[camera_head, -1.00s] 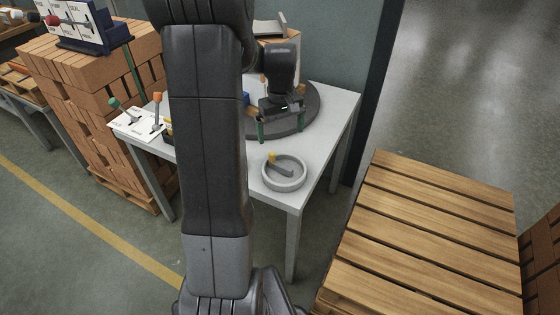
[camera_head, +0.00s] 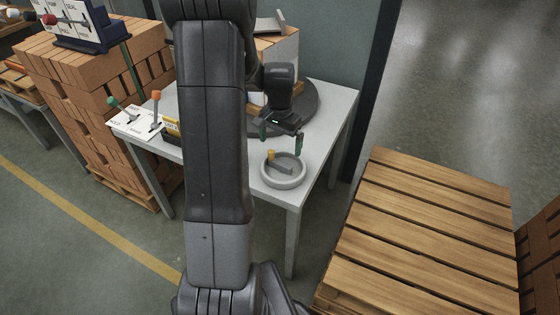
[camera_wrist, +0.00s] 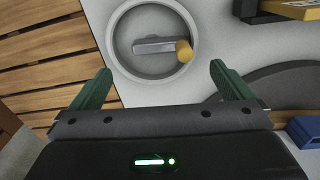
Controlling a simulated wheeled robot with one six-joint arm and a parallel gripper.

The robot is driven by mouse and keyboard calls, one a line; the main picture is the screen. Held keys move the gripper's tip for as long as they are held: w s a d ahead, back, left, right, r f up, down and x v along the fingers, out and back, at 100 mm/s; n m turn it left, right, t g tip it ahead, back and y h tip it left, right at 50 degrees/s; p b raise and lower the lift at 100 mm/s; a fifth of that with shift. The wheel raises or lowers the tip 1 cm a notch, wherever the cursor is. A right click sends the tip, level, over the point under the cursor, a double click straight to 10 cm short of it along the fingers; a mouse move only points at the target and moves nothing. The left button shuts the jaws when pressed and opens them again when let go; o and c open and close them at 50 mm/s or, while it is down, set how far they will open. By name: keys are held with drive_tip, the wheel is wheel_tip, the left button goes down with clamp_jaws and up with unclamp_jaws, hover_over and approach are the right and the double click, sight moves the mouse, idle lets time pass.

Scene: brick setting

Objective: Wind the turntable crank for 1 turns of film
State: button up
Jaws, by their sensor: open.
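The crank (camera_head: 284,174) is a grey round ring near the front corner of the white table, with a flat arm inside and an orange-yellow knob (camera_head: 271,155) at the arm's end. In the wrist view the crank ring (camera_wrist: 118,42) is at the top, and its knob (camera_wrist: 184,51) lies at the right end of the arm. My gripper (camera_head: 281,145) is open and empty above the table, just behind the crank. In the wrist view its green fingertips (camera_wrist: 161,72) are spread wide, with the knob ahead between them. The round dark turntable (camera_head: 309,100) is partly hidden behind my gripper and arm.
A white panel (camera_head: 128,122) with green and orange levers stands at the table's left. A wooden pallet stack (camera_head: 430,220) is right of the table. Stacked bricks (camera_head: 85,90) stand at the left. A blue block (camera_wrist: 304,132) and yellow item (camera_wrist: 290,10) show in the wrist view.

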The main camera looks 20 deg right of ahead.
sight(280, 162)
wheel_tip(280, 162, down, 9)
drive_tip(key=shift+r, duration=0.15)
drive_tip(key=c, duration=1)
